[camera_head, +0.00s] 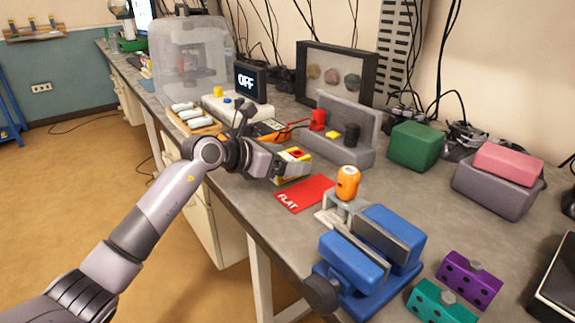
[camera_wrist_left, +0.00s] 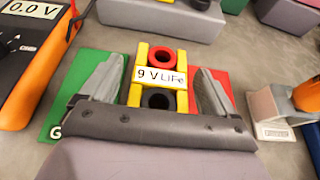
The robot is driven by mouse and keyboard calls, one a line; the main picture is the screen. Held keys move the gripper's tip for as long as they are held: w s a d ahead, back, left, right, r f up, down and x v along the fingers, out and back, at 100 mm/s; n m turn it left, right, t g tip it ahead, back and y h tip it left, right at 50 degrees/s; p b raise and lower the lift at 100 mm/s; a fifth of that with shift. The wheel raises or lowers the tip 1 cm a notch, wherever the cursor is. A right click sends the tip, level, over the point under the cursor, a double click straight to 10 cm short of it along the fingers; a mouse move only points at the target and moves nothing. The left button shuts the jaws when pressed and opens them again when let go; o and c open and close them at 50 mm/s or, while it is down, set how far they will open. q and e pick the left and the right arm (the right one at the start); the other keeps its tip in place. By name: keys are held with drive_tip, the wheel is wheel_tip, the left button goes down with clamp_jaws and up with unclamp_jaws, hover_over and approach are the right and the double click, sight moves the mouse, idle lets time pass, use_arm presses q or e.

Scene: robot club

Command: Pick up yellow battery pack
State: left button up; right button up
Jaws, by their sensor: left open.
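The yellow battery pack (camera_wrist_left: 143,66) has a white "9 V LiFe" label and a red and a black round terminal. It sits on the bench between a green mat (camera_wrist_left: 93,76) and a red mat (camera_wrist_left: 221,84). In the head view the pack (camera_head: 296,155) is partly hidden by my left gripper (camera_head: 292,165). In the wrist view my left gripper (camera_wrist_left: 160,72) is open, one finger on each side of the pack, with gaps visible. Contact with the pack cannot be told. My right gripper is not in view.
The red "FLAT" mat (camera_head: 305,194) lies close by. An orange multimeter (camera_head: 270,130) and a grey stand (camera_head: 355,150) are behind. An orange object (camera_head: 347,183) stands near a blue vise (camera_head: 352,258). Purple (camera_head: 470,279) and teal (camera_head: 441,302) blocks lie at the front right.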

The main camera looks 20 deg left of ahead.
use_arm(q)
drive_tip(key=shift+w+d+f, duration=0.2)
drive_tip(key=shift+w+d, duration=0.1)
drive_tip(key=shift+w, duration=0.1)
drive_tip(key=c, duration=1.2)
drive_tip(key=shift+r, duration=0.1)
drive_tip(key=shift+c, duration=0.4)
drive_tip(key=shift+r, duration=0.1)
